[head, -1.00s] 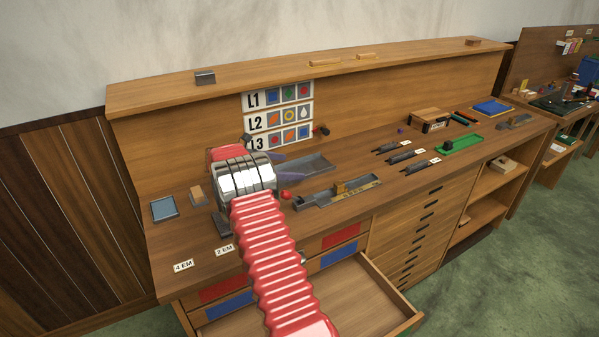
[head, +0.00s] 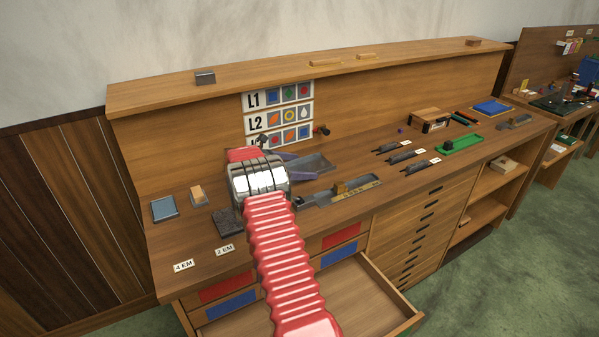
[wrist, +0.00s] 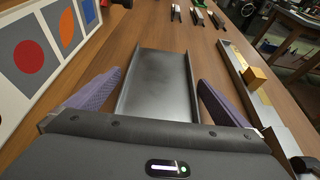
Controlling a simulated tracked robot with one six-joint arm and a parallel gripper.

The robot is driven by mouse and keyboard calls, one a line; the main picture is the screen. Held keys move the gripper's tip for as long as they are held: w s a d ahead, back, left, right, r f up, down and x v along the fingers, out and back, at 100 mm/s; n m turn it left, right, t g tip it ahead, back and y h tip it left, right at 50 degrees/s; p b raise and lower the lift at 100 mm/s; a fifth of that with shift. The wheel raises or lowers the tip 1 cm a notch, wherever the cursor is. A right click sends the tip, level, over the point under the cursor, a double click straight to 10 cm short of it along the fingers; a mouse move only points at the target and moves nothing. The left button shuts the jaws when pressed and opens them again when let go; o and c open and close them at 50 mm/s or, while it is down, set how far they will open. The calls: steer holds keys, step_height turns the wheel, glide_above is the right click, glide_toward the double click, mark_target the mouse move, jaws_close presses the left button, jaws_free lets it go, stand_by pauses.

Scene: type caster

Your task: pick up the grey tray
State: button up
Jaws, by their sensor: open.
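The grey tray (wrist: 158,85) lies on the wooden bench, straight ahead in the wrist view, with low raised walls along its sides. In the head view its far part (head: 318,164) shows beyond my arm, below the label board. My gripper (wrist: 158,98) is open. Its two purple fingers lie on either side of the tray, the left one close to its left wall, the right one close to its right wall. I cannot tell whether they touch it. The tray's near end is hidden behind my gripper's body.
The label board (head: 279,118) stands close behind the tray. A long metal composing stick with a brass block (head: 341,187) lies to the right. A dark block (head: 229,222) sits left of my arm. A drawer (head: 370,300) stands open below the bench front.

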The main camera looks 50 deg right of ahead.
mark_target(299, 170)
steer(key=shift+c, duration=0.6)
steer(key=shift+r, duration=0.1)
steer(key=c, duration=1.2)
steer(key=shift+o, duration=0.2)
step_height(299, 170, up, 10)
